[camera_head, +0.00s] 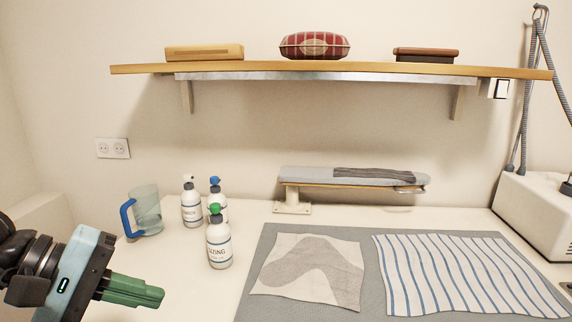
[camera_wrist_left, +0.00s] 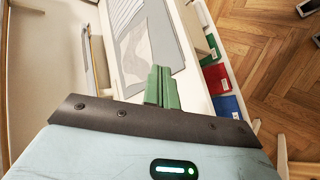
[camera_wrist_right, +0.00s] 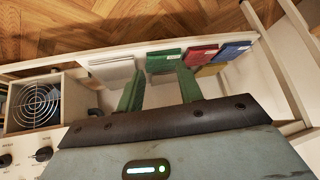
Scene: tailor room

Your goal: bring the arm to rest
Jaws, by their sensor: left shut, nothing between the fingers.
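My left gripper (camera_head: 150,292) is at the lower left of the head view, above the left part of the table. Its green fingers are shut with nothing between them; they also show together in the left wrist view (camera_wrist_left: 162,88). My right gripper is outside the head view. In the right wrist view (camera_wrist_right: 158,92) its two green fingers stand apart, open and empty, near the table's front edge over the floor side.
Several bottles, one a green-capped bottle (camera_head: 219,242), and a blue-handled jug (camera_head: 146,212) stand beyond my left gripper. A grey mat (camera_head: 250,300) with cloths lies right. A small ironing board (camera_head: 300,175) stands behind. Folded coloured fabrics (camera_wrist_right: 202,54) sit below the table edge.

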